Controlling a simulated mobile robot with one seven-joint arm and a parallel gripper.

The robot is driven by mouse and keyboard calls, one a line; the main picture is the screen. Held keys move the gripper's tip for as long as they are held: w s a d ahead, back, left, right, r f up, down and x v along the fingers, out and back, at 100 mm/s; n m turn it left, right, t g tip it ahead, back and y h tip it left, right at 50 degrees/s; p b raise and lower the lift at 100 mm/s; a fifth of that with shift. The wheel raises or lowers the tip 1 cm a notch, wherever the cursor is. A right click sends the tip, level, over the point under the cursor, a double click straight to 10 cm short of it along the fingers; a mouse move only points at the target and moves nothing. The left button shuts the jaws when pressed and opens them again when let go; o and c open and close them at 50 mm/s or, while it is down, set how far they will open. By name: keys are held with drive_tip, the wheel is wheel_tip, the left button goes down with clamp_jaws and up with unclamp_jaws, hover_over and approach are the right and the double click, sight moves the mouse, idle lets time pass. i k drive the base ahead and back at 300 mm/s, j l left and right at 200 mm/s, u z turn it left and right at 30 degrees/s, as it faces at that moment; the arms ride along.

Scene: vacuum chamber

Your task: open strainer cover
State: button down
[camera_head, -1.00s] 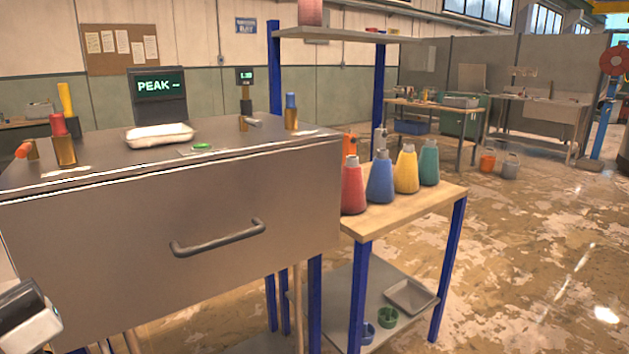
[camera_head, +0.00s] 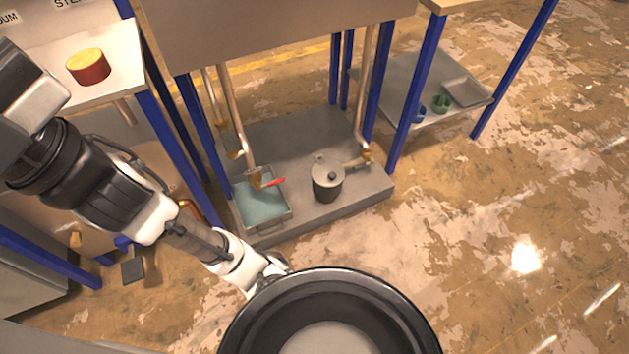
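A small dark grey pot (camera_head: 326,190), which looks like the strainer, stands on the low grey platform under the chamber. Its lighter round cover (camera_head: 328,175) has a dark knob and sits on top, closed. A copper-coloured pipe with a brass fitting meets it on the right. My arm reaches down from the left. My gripper (camera_head: 270,268) is low and in front of the platform, below and left of the strainer, and apart from it. The round black shape at the bottom hides part of the gripper, so its fingers are not clear.
A tray of bluish liquid (camera_head: 262,205) sits left of the strainer, under a pipe with a red-handled valve (camera_head: 270,182). Blue posts (camera_head: 404,100) stand on both sides. A shelf (camera_head: 395,85) with small cups is at right. The right floor is clear.

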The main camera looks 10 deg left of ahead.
sight(328, 170)
drive_tip(key=k, duration=0.2)
drive_tip(key=i+u, duration=0.4)
drive_tip(key=i, duration=0.65)
